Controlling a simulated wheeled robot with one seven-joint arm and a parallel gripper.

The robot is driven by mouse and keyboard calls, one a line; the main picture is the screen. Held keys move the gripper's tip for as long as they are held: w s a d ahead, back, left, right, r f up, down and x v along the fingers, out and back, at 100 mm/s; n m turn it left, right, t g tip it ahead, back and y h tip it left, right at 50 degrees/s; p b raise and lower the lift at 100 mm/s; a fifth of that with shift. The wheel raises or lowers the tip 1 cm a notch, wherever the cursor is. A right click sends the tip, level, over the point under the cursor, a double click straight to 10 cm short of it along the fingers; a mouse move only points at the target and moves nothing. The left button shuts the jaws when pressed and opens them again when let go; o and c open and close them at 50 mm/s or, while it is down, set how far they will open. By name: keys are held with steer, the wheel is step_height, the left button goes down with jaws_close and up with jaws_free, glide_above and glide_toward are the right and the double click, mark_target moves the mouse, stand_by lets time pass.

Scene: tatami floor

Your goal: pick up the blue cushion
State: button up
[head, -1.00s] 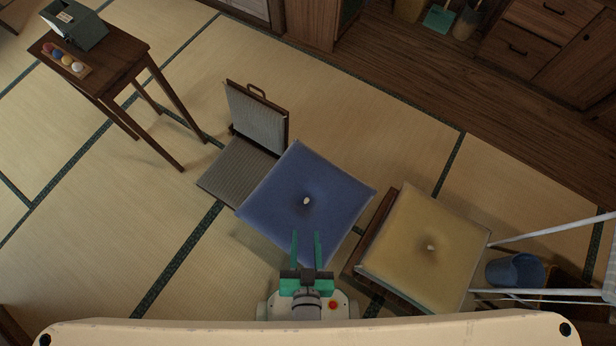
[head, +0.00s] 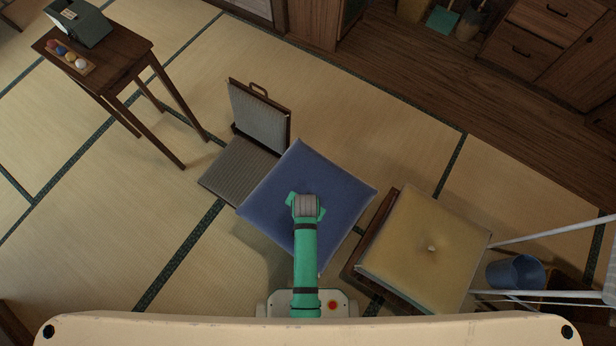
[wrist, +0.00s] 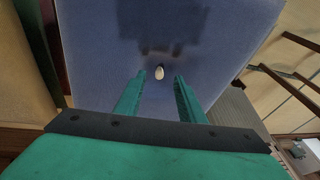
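In the wrist view the cushion (wrist: 100,50) fills the upper middle. My gripper (wrist: 160,80) is open, its two green fingers apart, with the cushion's pale centre button (wrist: 159,73) showing between the tips. The gripper's shadow falls on the cushion beyond the button. Nothing is held.
A yellow cushion (head: 425,235) lies on a wooden piece just to the right. A blue bucket (head: 515,271) and white rails (head: 550,229) are at the far right. A small wooden table (head: 118,62) stands upper left. Tatami is clear at left and top centre.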

steer(key=w+r+m+g, duration=0.1)
steer(key=w+r+g, duration=0.15)
steer(key=w, duration=0.25)
steer(key=shift+g, duration=0.35)
steer(key=f, duration=0.6)
steer(key=shift+w+d+f, duration=0.1)
steer(key=shift+d+f, duration=0.05)
steer(key=shift+d, duration=0.15)
steer(key=shift+w+f, duration=0.1)
steer(key=shift+f, duration=2.5)
jaws_close()
